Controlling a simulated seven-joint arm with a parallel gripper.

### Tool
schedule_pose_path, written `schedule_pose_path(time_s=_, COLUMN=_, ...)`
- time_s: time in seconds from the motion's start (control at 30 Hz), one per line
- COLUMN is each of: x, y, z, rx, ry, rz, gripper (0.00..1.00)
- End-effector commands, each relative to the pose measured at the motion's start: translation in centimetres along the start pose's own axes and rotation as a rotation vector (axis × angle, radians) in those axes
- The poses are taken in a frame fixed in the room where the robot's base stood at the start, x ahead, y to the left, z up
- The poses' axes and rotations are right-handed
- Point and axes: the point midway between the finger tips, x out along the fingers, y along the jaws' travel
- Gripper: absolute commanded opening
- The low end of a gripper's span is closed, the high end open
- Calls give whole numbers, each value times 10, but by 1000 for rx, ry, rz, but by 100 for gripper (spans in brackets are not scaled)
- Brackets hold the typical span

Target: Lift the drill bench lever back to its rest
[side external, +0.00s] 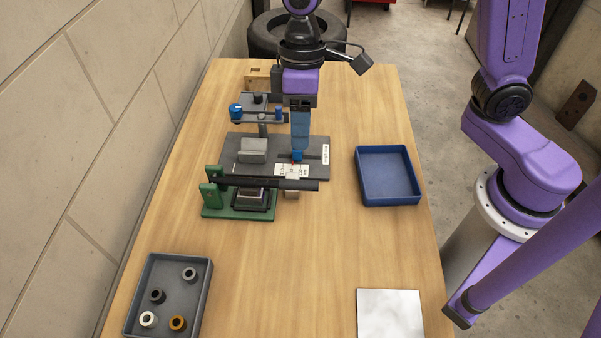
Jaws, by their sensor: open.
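A dark plate (230,160) with a white label on its right edge lies mid-table; the label is too small to read. A grey block (253,150) sits on it. Behind it stands a fixture with a flat grey arm (262,118) and blue knobs. In front, a green stand (212,200) carries a long dark bar (255,182) lying about level to the right. I cannot tell for sure which part is the drill bench lever. My gripper (297,157) is open and points down over the plate's right part, just behind the bar. Contact with anything is unclear.
A blue tray (388,203) stands empty to the right. A grey tray (178,270) with several ringed parts is at the front left. A pale plate (390,315) lies at the front right. The table's front middle is clear. A wall runs close along the left.

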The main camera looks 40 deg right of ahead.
Motion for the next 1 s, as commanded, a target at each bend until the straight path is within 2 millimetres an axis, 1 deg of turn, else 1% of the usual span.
schedule_pose_path(time_s=0.03, x=11, y=0, z=1, rx=-1, ry=-6, rz=0, gripper=48)
schedule_pose_path(time_s=0.3, x=61, y=0, z=1, rx=0, ry=-6, rz=1, gripper=48)
schedule_pose_path(time_s=0.5, x=93, y=0, z=1, rx=1, ry=-4, rz=0, gripper=48)
schedule_pose_path(time_s=0.6, x=103, y=0, z=0, rx=-1, ry=-2, rz=0, gripper=48)
schedule_pose_path(time_s=0.73, x=110, y=0, z=0, rx=0, ry=0, rz=1, gripper=48)
schedule_pose_path(time_s=1.0, x=112, y=0, z=0, rx=0, ry=1, rz=0, gripper=48)
